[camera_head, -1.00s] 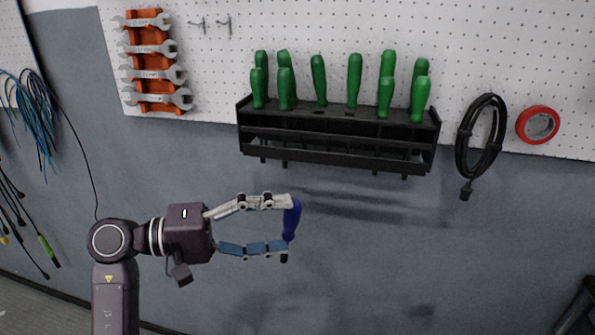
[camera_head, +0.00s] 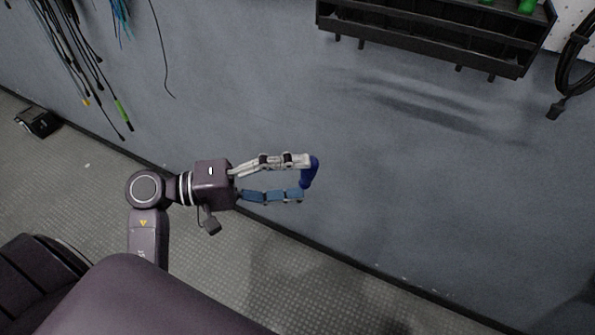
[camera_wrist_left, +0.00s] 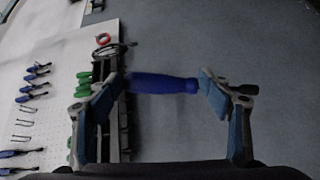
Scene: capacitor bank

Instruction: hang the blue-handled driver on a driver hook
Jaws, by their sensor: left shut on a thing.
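My left gripper (camera_head: 308,178) is shut on the blue-handled driver (camera_head: 311,170), held in free air in front of the grey wall. In the left wrist view the blue handle (camera_wrist_left: 163,84) spans the gap between the two fingertips (camera_wrist_left: 165,85). Its shaft is not clearly visible. Several thin wire hooks (camera_wrist_left: 21,122) stick out of the white pegboard at the left of the wrist view; I cannot tell whether these are driver hooks. The head view shows no hooks now. My right gripper is not in view.
The black rack (camera_head: 430,38) is on the wall at upper right, with green handles (camera_head: 527,6) partly cut off. A black cable coil (camera_head: 572,70) hangs to its right. Cables (camera_head: 85,60) hang at upper left. A black box (camera_head: 37,121) lies on the floor. The wall around the gripper is clear.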

